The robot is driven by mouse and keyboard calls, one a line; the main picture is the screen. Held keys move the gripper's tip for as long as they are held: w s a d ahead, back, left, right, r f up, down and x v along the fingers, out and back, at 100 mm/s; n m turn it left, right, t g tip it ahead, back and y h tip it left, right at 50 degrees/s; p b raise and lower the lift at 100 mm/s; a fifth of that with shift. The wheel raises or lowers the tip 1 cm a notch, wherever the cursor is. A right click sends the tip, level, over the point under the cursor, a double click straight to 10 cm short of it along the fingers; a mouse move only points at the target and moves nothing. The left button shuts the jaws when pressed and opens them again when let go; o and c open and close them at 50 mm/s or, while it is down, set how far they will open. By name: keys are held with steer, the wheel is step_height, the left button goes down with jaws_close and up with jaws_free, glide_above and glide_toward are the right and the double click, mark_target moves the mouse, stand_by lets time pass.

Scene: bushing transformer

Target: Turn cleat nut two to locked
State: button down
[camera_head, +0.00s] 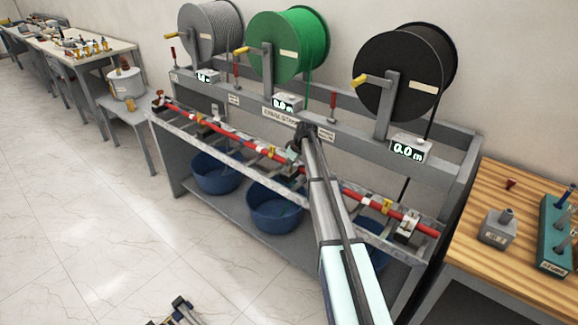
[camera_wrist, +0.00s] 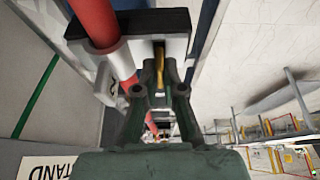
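A long red bar (camera_head: 240,137) runs along the front of the grey reel stand and carries several cleats. My gripper (camera_head: 297,150) is at the middle cleat, and my arm hides part of it. In the wrist view, the red bar (camera_wrist: 97,22) passes through a pale cleat block (camera_wrist: 172,48) with a dark top. The dark green fingers of my gripper (camera_wrist: 159,88) point at the block from below, on either side of a narrow yellow part (camera_wrist: 159,66). I cannot tell whether they touch or grip it. No label identifies cleat nut two.
Grey, green (camera_head: 288,47) and black (camera_head: 402,72) reels stand above the bar, with small display boxes (camera_head: 408,149) below. Blue tubs (camera_head: 275,206) sit on the lower shelf. A wooden table (camera_head: 510,275) stands at right. The floor at left is mostly clear.

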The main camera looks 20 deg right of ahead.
steer(key=shift+f+m+b, duration=0.1)
steer(key=shift+m+b, duration=0.3)
steer(key=shift+b, duration=0.05)
steer(key=m+h+b, duration=0.1)
steer(key=m+b, duration=0.1)
steer(key=shift+s+a+m+t, duration=0.1)
steer(key=shift+a+m+t, duration=0.05)
steer(key=shift+m+t, duration=0.2)
steer(key=m+h+b, duration=0.2)
steer(key=m+b, duration=0.1)
steer(key=m, duration=0.2)
steer(key=shift+a+m, duration=0.1)
steer(key=shift+m, duration=0.15)
steer(key=m+h+b, duration=0.1)
steer(key=m, duration=0.1)
steer(key=m+h+b, duration=0.1)
steer(key=m, duration=0.2)
steer(key=shift+w+a, duration=0.1)
steer(key=shift+w, duration=0.1)
steer(key=shift+m+g+h+b, duration=0.7)
steer(key=shift+m+g+b, duration=0.2)
steer(key=shift+m, duration=1.1)
steer(key=c, duration=1.6)
jaws_free()
steer(key=shift+o, duration=0.2)
steer(key=shift+r, duration=0.2)
